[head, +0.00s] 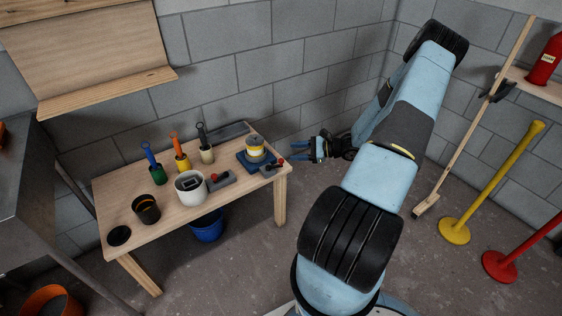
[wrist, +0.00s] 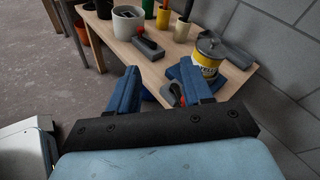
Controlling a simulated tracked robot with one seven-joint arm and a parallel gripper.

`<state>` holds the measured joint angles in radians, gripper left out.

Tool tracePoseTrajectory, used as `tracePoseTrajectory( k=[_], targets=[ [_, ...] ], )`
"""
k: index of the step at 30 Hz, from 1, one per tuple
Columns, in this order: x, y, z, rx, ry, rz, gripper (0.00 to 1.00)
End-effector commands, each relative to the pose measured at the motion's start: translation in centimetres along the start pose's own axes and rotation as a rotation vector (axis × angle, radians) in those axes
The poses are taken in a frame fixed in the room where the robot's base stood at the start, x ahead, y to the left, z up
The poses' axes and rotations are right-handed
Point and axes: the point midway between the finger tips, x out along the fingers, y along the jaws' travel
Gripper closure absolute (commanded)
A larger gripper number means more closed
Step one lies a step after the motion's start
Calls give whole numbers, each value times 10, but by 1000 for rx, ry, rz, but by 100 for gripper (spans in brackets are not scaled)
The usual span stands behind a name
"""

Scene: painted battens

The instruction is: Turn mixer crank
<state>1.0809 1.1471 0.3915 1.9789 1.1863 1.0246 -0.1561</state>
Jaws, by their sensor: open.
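The mixer is a yellow-banded can (head: 254,147) on a blue base (head: 245,161) at the table's right end; the can also shows in the wrist view (wrist: 208,56). Its crank seems to be the dark part with a red knob (head: 280,161) at the table's right edge. In the wrist view the red knob (wrist: 176,91) shows between my fingers, partly hidden by the right one. My gripper (head: 295,151) is open and empty, just right of the crank and apparently apart from it. The wrist view shows its two blue fingers (wrist: 159,70) spread.
On the wooden table (head: 170,208) stand a white pot (head: 190,188), a grey block with a red part (head: 219,180), dark cups and several handled tools in pots. A blue bucket (head: 207,228) is below. Block walls close in behind. Yellow (head: 455,232) and red posts stand right.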

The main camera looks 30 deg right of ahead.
Motion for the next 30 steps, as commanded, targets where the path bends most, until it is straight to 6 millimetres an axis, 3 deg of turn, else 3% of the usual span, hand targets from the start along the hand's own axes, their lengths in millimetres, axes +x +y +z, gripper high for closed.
tracePoseTrajectory(
  k=[6,15,23,30],
  targets=[
    [-7,10,-56,150,-58,-187,50],
    [-13,24,-117,322,-125,-418,50],
    [-14,29,-136,376,-145,-494,50],
    [6,18,-136,377,-146,-493,50]
  ],
)
